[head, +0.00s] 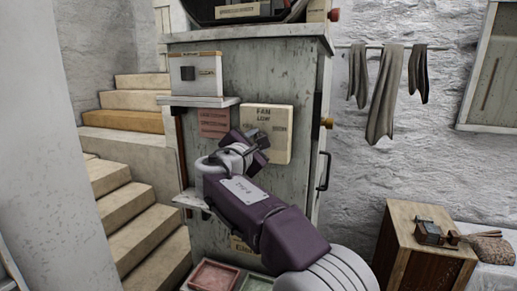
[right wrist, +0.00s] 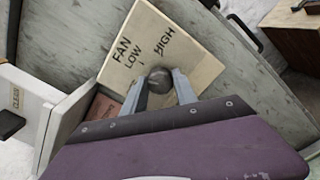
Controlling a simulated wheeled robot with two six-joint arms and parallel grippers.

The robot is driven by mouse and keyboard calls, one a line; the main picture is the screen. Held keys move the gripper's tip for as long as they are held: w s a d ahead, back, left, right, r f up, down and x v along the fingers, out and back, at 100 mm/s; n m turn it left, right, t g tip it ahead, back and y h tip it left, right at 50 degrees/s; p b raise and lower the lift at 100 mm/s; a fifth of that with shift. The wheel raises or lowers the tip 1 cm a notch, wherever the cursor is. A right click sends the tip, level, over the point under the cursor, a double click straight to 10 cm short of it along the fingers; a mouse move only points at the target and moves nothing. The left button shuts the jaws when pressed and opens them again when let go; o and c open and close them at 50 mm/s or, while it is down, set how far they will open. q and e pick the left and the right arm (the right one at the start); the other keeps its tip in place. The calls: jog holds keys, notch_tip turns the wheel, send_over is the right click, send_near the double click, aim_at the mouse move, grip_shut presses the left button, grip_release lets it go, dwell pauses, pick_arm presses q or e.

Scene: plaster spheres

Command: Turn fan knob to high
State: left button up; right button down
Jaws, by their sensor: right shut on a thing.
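The fan panel (head: 282,122) is a cream board on the side of a worn grey cabinet, with "FAN" and "LOW" printed on it in the head view. In the right wrist view, the panel (right wrist: 190,50) shows "FAN", "LOW" and "HIGH". The fan knob (right wrist: 160,80) is dark and round and sits between the two grey fingers of my right gripper (right wrist: 159,88). The fingers are shut on it. In the head view my right gripper (head: 258,147) is in front of the panel's lower left and hides the knob. My left gripper is not in view.
A white switch box (head: 195,75) stands on a small shelf (head: 198,101) left of the panel. A reddish label (head: 214,123) is below it. A black handle (head: 323,172) sticks out at the cabinet's right. Stairs rise at left; a wooden crate (head: 412,225) stands at right.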

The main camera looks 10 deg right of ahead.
jog(key=shift+r+m+b, duration=0.15)
jog(key=shift+m+b, duration=2.9)
jog(key=shift+m, duration=4.65)
jog(key=shift+r, duration=0.1)
jog(key=c, duration=1.1)
grip_release()
jog(key=shift+o, duration=0.7)
jog(key=shift+w+f, duration=0.1)
jog(key=shift+f, duration=0.1)
